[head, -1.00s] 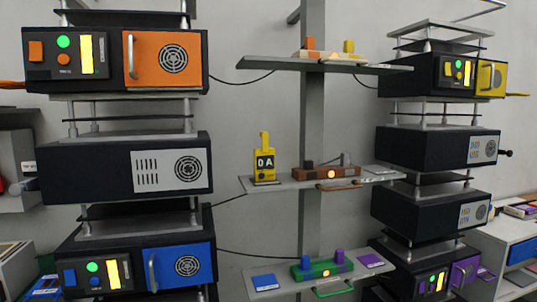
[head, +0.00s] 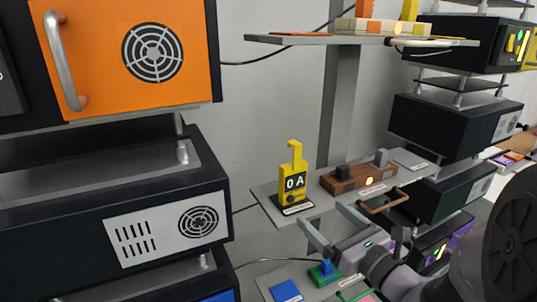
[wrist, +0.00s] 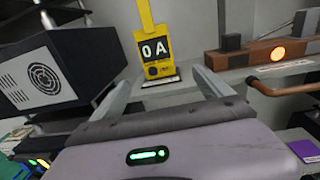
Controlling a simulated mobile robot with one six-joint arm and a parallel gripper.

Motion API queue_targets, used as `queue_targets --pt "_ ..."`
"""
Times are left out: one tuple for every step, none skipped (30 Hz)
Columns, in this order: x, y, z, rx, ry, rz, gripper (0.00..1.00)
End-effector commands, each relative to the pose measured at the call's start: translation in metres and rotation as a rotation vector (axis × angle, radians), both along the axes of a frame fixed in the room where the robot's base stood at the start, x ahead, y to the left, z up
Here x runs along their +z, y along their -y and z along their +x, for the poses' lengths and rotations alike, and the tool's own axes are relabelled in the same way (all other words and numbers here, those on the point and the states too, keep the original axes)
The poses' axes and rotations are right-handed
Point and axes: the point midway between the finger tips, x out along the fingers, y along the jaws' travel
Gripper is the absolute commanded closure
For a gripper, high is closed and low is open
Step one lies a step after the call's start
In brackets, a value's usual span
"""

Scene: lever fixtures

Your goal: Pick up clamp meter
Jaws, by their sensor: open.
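The yellow clamp meter (head: 294,180) stands upright on a dark base on the left part of the middle grey shelf (head: 262,194). Its display reads "0 A" and its hook points up. In the wrist view the clamp meter (wrist: 153,48) is ahead, above and between my finger tips. My gripper (head: 335,225) is open and empty, in front of the shelf and lower than the meter. In the wrist view my gripper (wrist: 162,85) shows two grey fingers spread apart, with a visible gap to the meter.
A brown fixture (head: 360,178) with a lit orange button and a copper-coloured handle (head: 384,203) sits right of the meter. Dark equipment boxes stand left (head: 140,220) and right (head: 440,125). An upper shelf (head: 300,39) hangs above; a lower one holds a blue plate (head: 286,291).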

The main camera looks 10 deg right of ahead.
Motion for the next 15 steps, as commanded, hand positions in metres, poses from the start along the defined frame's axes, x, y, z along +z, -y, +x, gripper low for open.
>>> queue_targets --pt "0.011 -0.002 0.003 -0.002 -0.009 0.004 0.11" --pt "0.011 -0.003 0.004 -0.005 -0.011 0.003 0.11" --pt "0.007 -0.007 0.01 -0.004 -0.008 -0.004 0.11" --pt "0.002 -0.011 0.02 -0.001 -0.004 -0.007 0.11" --pt "0.001 -0.015 0.029 0.0 -0.003 -0.008 0.11" --pt "0.0 -0.019 0.04 -0.001 -0.002 -0.008 0.11" --pt "-0.001 -0.023 0.048 -0.001 -0.003 -0.009 0.11" --pt "-0.001 -0.026 0.056 -0.001 -0.003 -0.008 0.11" --pt "-0.001 -0.029 0.065 -0.001 -0.003 -0.009 0.11" --pt "-0.001 -0.032 0.071 -0.003 -0.002 -0.007 0.11" --pt "-0.001 -0.034 0.077 -0.003 -0.003 -0.009 0.11" --pt "-0.001 -0.036 0.083 -0.004 -0.003 -0.008 0.11" --pt "-0.001 -0.037 0.087 -0.004 -0.002 -0.007 0.11" --pt "-0.001 -0.038 0.09 -0.005 -0.003 -0.008 0.11" --pt "-0.001 -0.039 0.093 -0.005 -0.003 -0.008 0.11"
